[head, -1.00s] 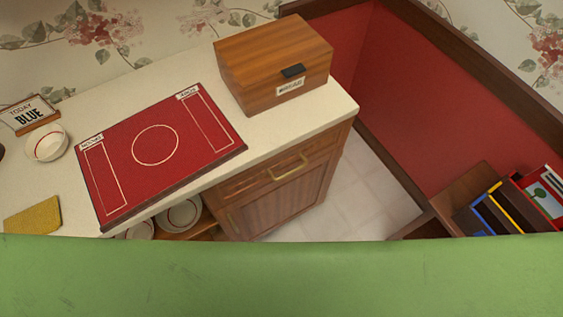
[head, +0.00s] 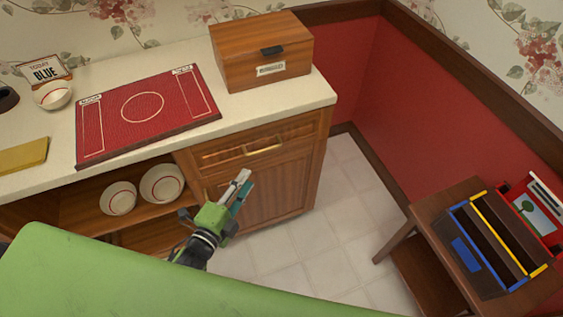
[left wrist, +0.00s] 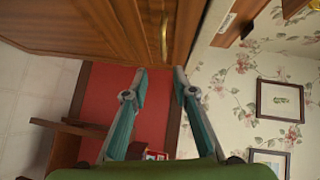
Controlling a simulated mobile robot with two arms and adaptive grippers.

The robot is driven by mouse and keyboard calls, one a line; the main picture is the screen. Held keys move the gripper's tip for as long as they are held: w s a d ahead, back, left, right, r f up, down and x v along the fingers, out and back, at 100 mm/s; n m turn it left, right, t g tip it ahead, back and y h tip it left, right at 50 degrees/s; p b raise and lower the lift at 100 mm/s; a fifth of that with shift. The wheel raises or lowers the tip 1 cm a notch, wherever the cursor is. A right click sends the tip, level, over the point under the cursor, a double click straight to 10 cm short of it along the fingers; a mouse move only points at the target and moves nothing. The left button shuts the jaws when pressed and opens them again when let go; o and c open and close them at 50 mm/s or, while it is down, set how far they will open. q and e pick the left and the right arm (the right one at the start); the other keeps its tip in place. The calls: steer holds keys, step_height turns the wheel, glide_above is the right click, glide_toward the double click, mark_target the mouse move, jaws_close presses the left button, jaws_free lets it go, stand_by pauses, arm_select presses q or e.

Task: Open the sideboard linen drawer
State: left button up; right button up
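The wooden sideboard's linen drawer (head: 222,157) is shut, at the top right of the cabinet front. Its brass handle (head: 265,148) shows on the drawer face, and a brass handle also shows in the left wrist view (left wrist: 164,38). My left gripper (head: 243,182) is in front of the cabinet door, below and slightly left of the handle, not touching it. In the left wrist view its two fingers (left wrist: 160,76) are apart with nothing between them, and the handle lies ahead of the gap. My right gripper is in neither view.
Bowls (head: 162,184) stand on the open shelf. A small table (head: 432,204) with a toolbox-like holder stands right. Tiled floor between is clear.

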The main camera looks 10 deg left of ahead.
mark_target(266, 150)
arm_select(q)
steer(key=x, duration=0.7)
steer(key=p+x, duration=0.1)
steer(key=x, duration=0.6)
steer(key=shift+r, duration=0.25)
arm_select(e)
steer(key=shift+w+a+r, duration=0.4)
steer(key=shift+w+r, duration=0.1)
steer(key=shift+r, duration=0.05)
arm_select(q)
jaws_close()
